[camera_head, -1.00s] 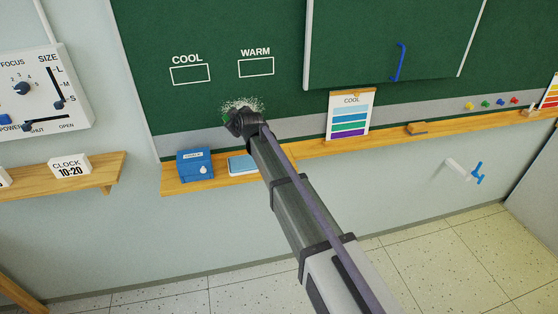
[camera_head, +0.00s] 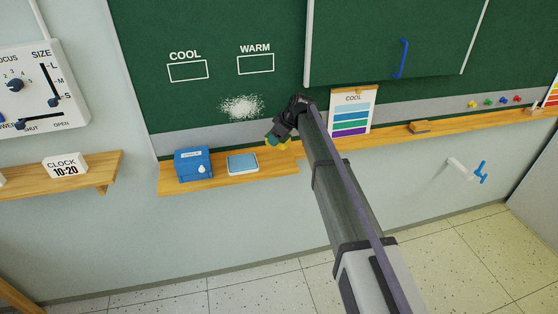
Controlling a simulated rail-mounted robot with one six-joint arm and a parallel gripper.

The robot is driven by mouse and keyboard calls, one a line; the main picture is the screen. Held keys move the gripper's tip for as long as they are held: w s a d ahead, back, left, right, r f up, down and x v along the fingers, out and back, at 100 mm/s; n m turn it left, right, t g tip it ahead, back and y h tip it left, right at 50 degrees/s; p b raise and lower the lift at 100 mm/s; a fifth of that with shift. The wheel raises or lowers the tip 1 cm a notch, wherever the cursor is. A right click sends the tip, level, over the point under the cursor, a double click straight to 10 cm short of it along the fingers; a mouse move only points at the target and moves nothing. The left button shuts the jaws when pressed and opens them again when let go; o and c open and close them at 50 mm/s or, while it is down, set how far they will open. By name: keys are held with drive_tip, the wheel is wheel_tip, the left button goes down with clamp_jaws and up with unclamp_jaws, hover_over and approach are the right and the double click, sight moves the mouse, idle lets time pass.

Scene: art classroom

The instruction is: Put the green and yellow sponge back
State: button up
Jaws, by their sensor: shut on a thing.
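The green and yellow sponge (camera_head: 277,141) shows at the tip of my gripper (camera_head: 282,132). My gripper is shut on it. The sponge is just over or at the wooden ledge (camera_head: 222,177) below the chalkboard; I cannot tell whether it touches the ledge. Part of the sponge is hidden by the gripper. A blue-topped tray or pad (camera_head: 242,163) lies on the ledge to the left of the sponge.
A blue box (camera_head: 193,165) stands on the ledge at the left. A COOL colour card (camera_head: 352,110) stands right of my gripper, close to my arm. A brown eraser-like block (camera_head: 419,127) lies further right. A white chalk smudge (camera_head: 241,106) is on the board.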

sight(288, 138)
drive_tip(key=shift+f+b, duration=2.8)
drive_tip(key=shift+f, duration=1)
drive_tip(key=shift+c, duration=0.2)
drive_tip(key=o, duration=0.9)
drive_tip(key=shift+r, duration=0.15)
drive_tip(key=p+v, duration=0.9)
drive_tip(key=v, duration=0.2)
drive_tip(key=shift+w+a+r+p, duration=0.1)
drive_tip(key=shift+w+a+p, duration=0.1)
drive_tip(key=shift+p, duration=0.2)
drive_tip(key=shift+d+f, duration=0.1)
drive_tip(key=shift+f, duration=0.1)
drive_tip(key=s+d+m+g+h, duration=0.1)
drive_tip(key=s+d+m, duration=0.3)
drive_tip(key=s, duration=0.9)
drive_tip(key=s+d+f+m+h, duration=0.1)
drive_tip(key=s+d+m, duration=0.3)
drive_tip(key=s+d, duration=0.5)
drive_tip(key=s+d+f+m+g+h, duration=0.1)
drive_tip(key=s+d+m+h, duration=0.2)
drive_tip(key=s, duration=1.4)
drive_tip(key=d+m, duration=0.1)
drive_tip(key=d, duration=0.3)
drive_tip(key=shift+f+m+g, duration=0.15)
drive_tip(key=shift+m+g, duration=0.15)
drive_tip(key=shift+m, duration=0.1)
